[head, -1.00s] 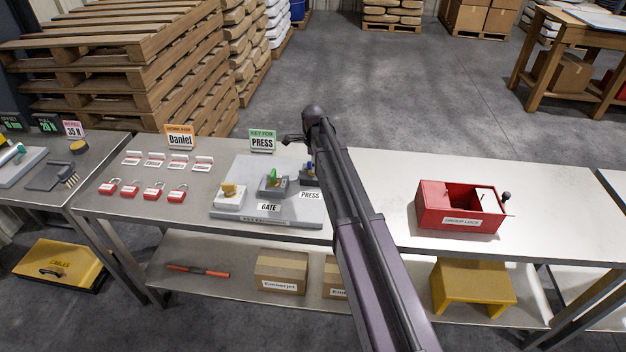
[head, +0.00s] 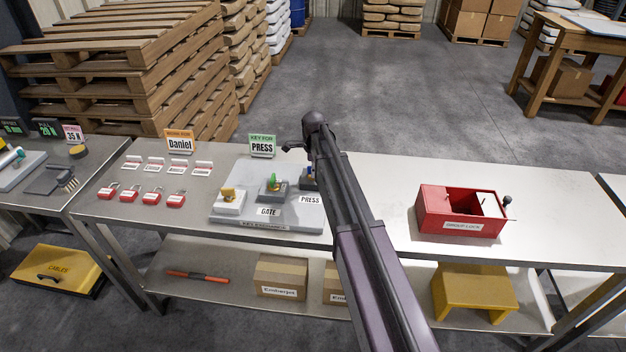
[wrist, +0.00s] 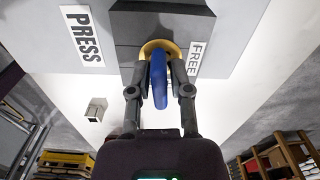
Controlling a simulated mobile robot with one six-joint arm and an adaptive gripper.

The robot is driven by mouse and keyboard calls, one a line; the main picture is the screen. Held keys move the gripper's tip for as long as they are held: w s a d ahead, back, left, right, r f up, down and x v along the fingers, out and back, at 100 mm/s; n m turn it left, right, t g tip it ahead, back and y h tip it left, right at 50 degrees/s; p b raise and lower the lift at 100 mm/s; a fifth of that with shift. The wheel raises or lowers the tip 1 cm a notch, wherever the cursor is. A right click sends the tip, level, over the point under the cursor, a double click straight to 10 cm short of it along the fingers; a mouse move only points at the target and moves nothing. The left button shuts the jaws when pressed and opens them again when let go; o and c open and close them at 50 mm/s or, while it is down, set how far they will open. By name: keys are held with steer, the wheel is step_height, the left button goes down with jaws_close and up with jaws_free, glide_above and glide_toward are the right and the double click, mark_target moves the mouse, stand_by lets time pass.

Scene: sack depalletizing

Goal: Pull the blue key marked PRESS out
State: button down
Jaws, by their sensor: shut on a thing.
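In the wrist view, the blue key (wrist: 159,82) stands edge-on between the two fingers of my gripper (wrist: 160,76), which is shut on it. A yellow ring (wrist: 150,46) lies at the key's far end, in front of the dark grey lock block (wrist: 160,26). I cannot tell how deep the key sits in the ring. The PRESS label (wrist: 83,36) is to the left of the block, and a FREE label (wrist: 196,60) is beside the right finger.
On the same grey board (head: 230,216) are the green GATE key (head: 272,181) and a yellow key (head: 229,193). Red padlocks (head: 152,198) lie to the left. A red group lock box (head: 461,211) stands to the right, with bare tabletop between it and my arm.

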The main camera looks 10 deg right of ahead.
steer(key=shift+r, duration=0.2)
steer(key=shift+r+p, duration=0.95)
steer(key=shift+p, duration=0.25)
steer(key=shift+r, duration=0.15)
steer(key=shift+r+p, duration=0.7)
steer(key=shift+p, duration=0.1)
steer(key=shift+r+p, duration=0.35)
steer(key=shift+r+p, duration=0.3)
